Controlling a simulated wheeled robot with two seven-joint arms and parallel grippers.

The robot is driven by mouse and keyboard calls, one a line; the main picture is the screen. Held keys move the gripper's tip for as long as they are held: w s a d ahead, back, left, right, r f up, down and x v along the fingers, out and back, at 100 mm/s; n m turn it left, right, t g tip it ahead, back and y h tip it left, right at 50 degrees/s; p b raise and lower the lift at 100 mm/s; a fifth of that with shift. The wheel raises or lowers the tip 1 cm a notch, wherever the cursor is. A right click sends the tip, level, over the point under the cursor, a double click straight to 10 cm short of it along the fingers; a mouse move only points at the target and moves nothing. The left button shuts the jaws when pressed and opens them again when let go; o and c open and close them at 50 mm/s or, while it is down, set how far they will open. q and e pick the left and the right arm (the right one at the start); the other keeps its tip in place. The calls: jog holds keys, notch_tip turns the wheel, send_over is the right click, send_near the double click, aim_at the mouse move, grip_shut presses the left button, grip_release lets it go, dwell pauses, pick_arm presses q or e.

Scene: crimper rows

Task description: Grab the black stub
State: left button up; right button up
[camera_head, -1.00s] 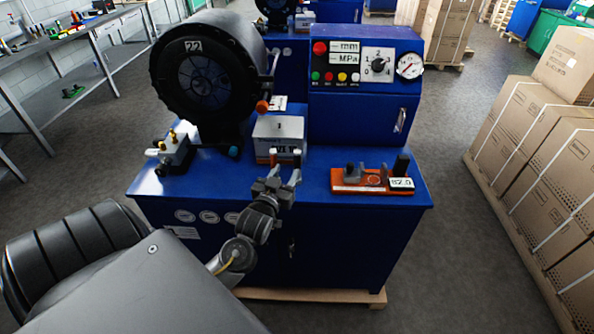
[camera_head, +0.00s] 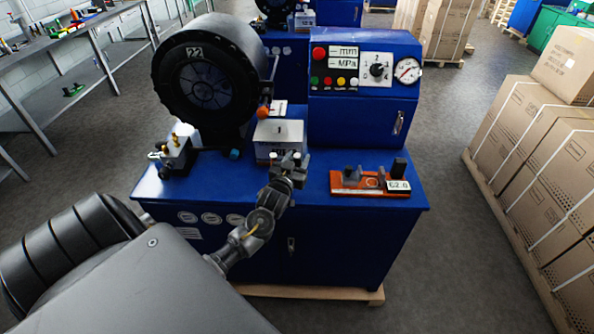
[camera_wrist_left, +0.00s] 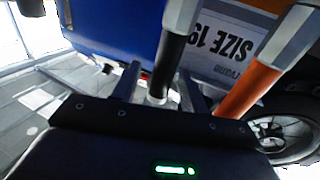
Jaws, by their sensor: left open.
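The black stub (camera_wrist_left: 170,65) shows in the left wrist view as a dark cylinder with silver ends. An orange stub (camera_wrist_left: 246,92) with a silver end lies beside it to the right. My left gripper (camera_wrist_left: 160,86) is open, its two fingers appearing on either side of the black stub's lower part; whether they touch it I cannot tell. In the head view my left gripper (camera_head: 289,159) is at the front of the grey-white box (camera_head: 280,131), where the black stub cannot be made out. My right gripper is not in view.
The blue machine (camera_head: 360,115) carries a large black crimping head (camera_head: 205,75) on the left. An orange fixture (camera_head: 347,186) with a size label stands on the bench to the right. Another small fixture (camera_head: 175,155) stands at the left. Cartons (camera_head: 540,140) stand farther right.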

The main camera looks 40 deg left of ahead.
pick_arm(q)
jog(key=c, duration=0.7)
grip_shut()
jog(key=shift+r, duration=0.1)
